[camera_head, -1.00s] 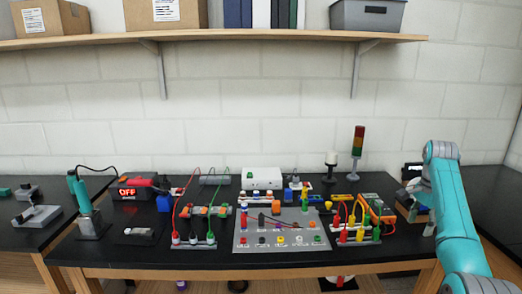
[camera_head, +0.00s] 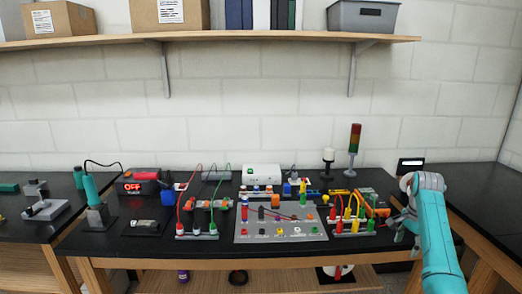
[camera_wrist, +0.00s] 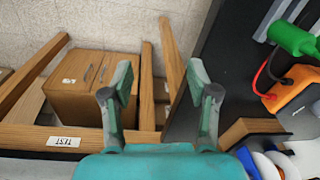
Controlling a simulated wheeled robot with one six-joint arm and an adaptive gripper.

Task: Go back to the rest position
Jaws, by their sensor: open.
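My teal arm (camera_head: 432,235) stands at the right of the head view, in front of the right end of the black bench. My gripper (camera_wrist: 160,85) shows in the wrist view with its two grey-green fingers spread wide apart. Nothing is between the fingers. In the head view the gripper (camera_head: 396,229) is small and partly hidden by the arm near the bench's front right edge.
The black bench (camera_head: 130,252) carries a grey panel (camera_head: 245,234) with coloured parts, cable racks, a soldering station (camera_head: 140,182) and a signal tower (camera_head: 353,150). A wall shelf (camera_head: 250,38) with boxes runs above. An orange device (camera_wrist: 295,90) lies near the gripper's right side.

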